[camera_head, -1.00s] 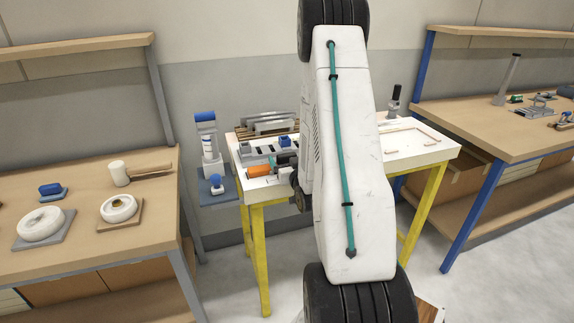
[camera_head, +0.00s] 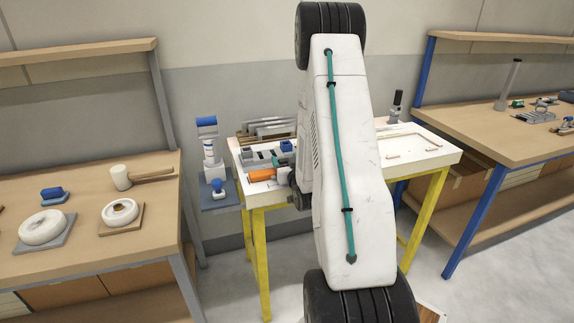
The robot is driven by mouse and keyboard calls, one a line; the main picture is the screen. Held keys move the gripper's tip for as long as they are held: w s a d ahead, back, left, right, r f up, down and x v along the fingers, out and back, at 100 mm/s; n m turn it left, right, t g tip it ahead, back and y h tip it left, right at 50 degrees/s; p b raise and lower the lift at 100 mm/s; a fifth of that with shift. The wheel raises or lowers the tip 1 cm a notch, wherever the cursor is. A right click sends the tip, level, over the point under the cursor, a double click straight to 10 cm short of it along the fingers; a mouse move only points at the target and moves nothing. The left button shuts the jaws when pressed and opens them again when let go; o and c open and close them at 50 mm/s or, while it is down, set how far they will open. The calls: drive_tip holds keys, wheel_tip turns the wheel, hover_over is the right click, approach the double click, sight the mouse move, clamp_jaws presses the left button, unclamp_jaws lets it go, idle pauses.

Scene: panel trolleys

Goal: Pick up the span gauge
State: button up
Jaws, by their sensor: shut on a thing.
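An orange piece (camera_head: 263,174), which looks like part of the span gauge, is at the left front of the white-topped table. Its full shape is hard to make out at this size. My gripper (camera_head: 282,174) is at its right end, shut on it, mostly hidden behind my own white arm. I cannot tell whether the orange piece touches the tabletop.
The white table (camera_head: 440,158) has yellow legs. A grey rack with a blue block (camera_head: 286,146) stands behind the orange piece. A blue-topped grey stand (camera_head: 208,140) is at the left. Wooden benches (camera_head: 90,240) flank the table. The table's right part holds a thin brown outline.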

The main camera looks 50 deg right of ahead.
drive_tip(key=shift+r, duration=0.55)
drive_tip(key=r, duration=0.2)
drive_tip(key=shift+s+r, duration=0.3)
drive_tip(key=s+d+r, duration=0.1)
drive_tip(key=s, duration=1.4)
drive_tip(key=shift+s+r, duration=0.15)
drive_tip(key=shift+s, duration=0.05)
